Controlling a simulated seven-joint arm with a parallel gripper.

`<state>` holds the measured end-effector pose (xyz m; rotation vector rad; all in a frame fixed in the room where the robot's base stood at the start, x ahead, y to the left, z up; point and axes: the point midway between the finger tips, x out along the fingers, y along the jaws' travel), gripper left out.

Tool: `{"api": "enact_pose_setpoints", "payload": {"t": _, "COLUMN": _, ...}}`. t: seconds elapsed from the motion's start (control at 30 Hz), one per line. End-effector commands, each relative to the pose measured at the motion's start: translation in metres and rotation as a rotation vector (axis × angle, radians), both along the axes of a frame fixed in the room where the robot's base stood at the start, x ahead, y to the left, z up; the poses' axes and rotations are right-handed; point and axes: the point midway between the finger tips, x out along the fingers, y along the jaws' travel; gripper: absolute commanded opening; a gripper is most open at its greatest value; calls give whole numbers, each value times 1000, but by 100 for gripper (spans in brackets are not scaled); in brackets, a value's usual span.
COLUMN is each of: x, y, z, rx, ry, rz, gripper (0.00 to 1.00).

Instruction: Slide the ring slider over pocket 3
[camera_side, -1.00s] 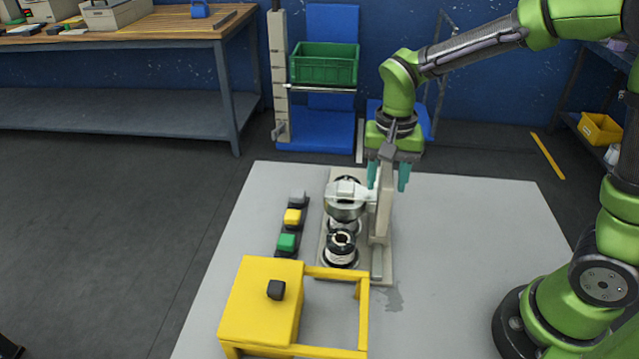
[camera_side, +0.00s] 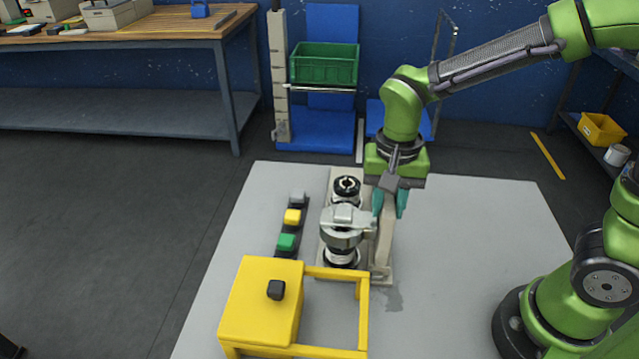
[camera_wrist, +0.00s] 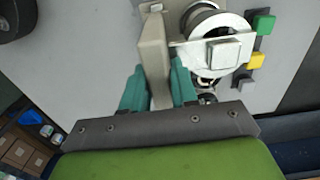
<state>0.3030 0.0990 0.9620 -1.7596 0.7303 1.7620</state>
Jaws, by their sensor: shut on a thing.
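The ring slider (camera_side: 341,224) is a pale grey ring with a square block on top; it also shows in the wrist view (camera_wrist: 224,50). Another pocket (camera_side: 347,188) shows uncovered behind the slider. No pocket numbers are readable. A pale bar joins the ring to a beige upright (camera_wrist: 153,55) on its side. My gripper (camera_side: 389,204) has its teal fingers on either side of this upright and is shut on it, also in the wrist view (camera_wrist: 158,88).
A yellow box (camera_side: 262,305) with an open yellow frame (camera_side: 362,310) stands close in front of the fixture. Green (camera_side: 287,242), yellow (camera_side: 292,216) and grey (camera_side: 298,197) buttons line its left side. The grey table (camera_side: 470,240) is clear to the right.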

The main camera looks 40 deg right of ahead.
Motion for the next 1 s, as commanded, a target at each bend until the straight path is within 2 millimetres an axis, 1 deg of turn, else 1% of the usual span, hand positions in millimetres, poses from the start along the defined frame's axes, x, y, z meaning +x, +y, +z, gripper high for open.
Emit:
{"api": "enact_pose_setpoints", "payload": {"t": 0.03, "x": -5, "y": 6, "z": 1, "rx": 3, "ry": -4, "rz": 3, "gripper": 0}}
{"api": "enact_pose_setpoints", "payload": {"t": 0.1, "x": -8, "y": 9, "z": 1, "rx": 3, "ry": -4, "rz": 2, "gripper": 0}}
{"api": "enact_pose_setpoints", "payload": {"t": 0.4, "x": -11, "y": 12, "z": 1, "rx": 5, "ry": 2, "rz": 0, "gripper": 0}}
{"api": "enact_pose_setpoints", "payload": {"t": 0.43, "x": -12, "y": 13, "z": 1, "rx": 6, "ry": 3, "rz": 0, "gripper": 33}}
{"api": "enact_pose_setpoints", "payload": {"t": 0.53, "x": -11, "y": 12, "z": 1, "rx": 4, "ry": 1, "rz": 0, "gripper": 48}}
{"api": "enact_pose_setpoints", "payload": {"t": 0.83, "x": -10, "y": 10, "z": 1, "rx": 2, "ry": -1, "rz": 0, "gripper": 49}}
{"api": "enact_pose_setpoints", "payload": {"t": 0.93, "x": -9, "y": 10, "z": 8, "rx": 2, "ry": -4, "rz": 0, "gripper": 49}}
{"api": "enact_pose_setpoints", "payload": {"t": 1.0, "x": -9, "y": 10, "z": 18, "rx": 2, "ry": -6, "rz": 0, "gripper": 49}}
